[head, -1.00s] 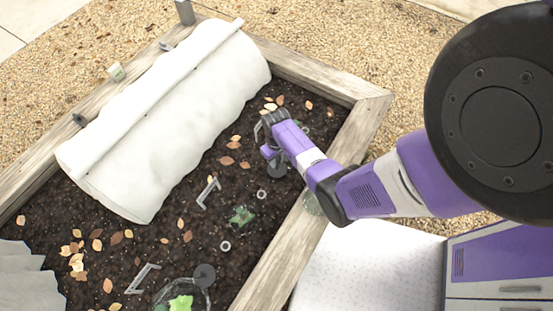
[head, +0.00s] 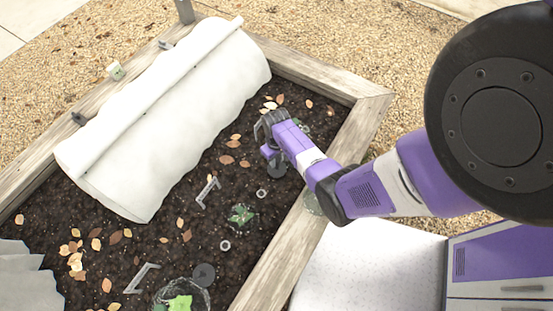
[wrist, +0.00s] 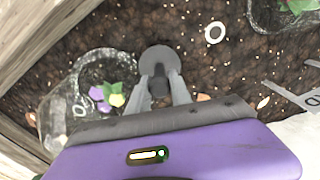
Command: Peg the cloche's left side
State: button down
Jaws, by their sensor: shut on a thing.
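The cloche (head: 175,120), a long white fabric tunnel with a pale rod along it, lies over the soil on the left half of the bed. My gripper (head: 264,126) is low over the soil to its right, clear of the fabric. In the wrist view my gripper's fingers (wrist: 160,82) are closed on a grey piece with a round flat head (wrist: 160,58). The lower part of that piece is hidden.
The wooden bed frame (head: 355,135) surrounds the soil. A clear jar with a plant (wrist: 75,100) stands left of my fingers; another plant (head: 240,216) is nearby. Dark fittings (head: 79,119) and a small tag (head: 115,70) sit along the left rim. Grey fabric (head: 25,285) covers the bottom-left corner.

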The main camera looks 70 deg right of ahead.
jog(key=shift+f+b, duration=0.3)
jog(key=shift+f, duration=0.1)
jog(key=c, duration=1.1)
grip_release()
notch_tip(320, 180, up, 8)
jog(key=shift+f+p, duration=0.1)
jog(key=shift+p, duration=1.15)
